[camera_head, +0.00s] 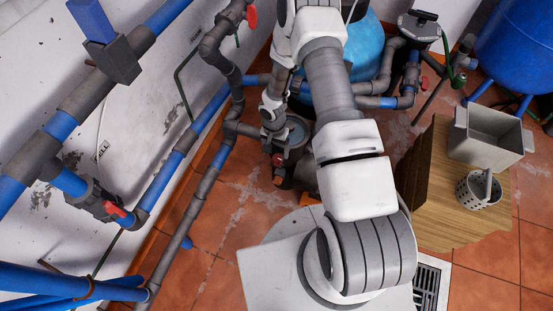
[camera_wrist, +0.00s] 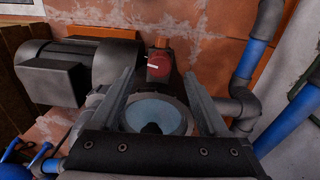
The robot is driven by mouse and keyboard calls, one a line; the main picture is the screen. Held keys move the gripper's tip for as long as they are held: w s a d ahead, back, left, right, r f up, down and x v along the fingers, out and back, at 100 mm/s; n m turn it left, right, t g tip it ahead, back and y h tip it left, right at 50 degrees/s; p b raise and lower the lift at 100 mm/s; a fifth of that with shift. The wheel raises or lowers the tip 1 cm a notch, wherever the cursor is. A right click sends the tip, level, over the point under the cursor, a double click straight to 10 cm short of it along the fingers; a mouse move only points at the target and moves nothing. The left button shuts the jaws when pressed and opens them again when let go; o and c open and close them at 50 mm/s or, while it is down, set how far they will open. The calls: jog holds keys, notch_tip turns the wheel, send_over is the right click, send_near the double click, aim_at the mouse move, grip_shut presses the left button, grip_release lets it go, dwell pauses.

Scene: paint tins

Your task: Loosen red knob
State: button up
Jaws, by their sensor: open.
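The red knob (camera_wrist: 158,66) is a small round knob with a pale mark on its face, on the dark pump body, in the upper middle of the wrist view. In the head view a small red part (camera_head: 277,160) beside the pump's strainer looks like the same knob. My gripper (camera_wrist: 159,74) is open, its two fingers reaching forward on either side of the knob in the picture. Nothing is between them in contact that I can see. In the head view the gripper is hard to make out among the pipes.
The pump's round clear lid (camera_wrist: 155,113) lies below the knob. A dark motor (camera_wrist: 80,70) is at the left. Grey and blue pipes (camera_wrist: 250,60) stand close at the right. A wooden crate (camera_head: 432,185) stands right of my arm.

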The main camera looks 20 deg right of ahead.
aim_at(277, 159)
notch_tip(277, 159, down, 5)
jog(key=shift+d+b, duration=0.1)
jog(key=shift+b, duration=0.4)
grip_shut()
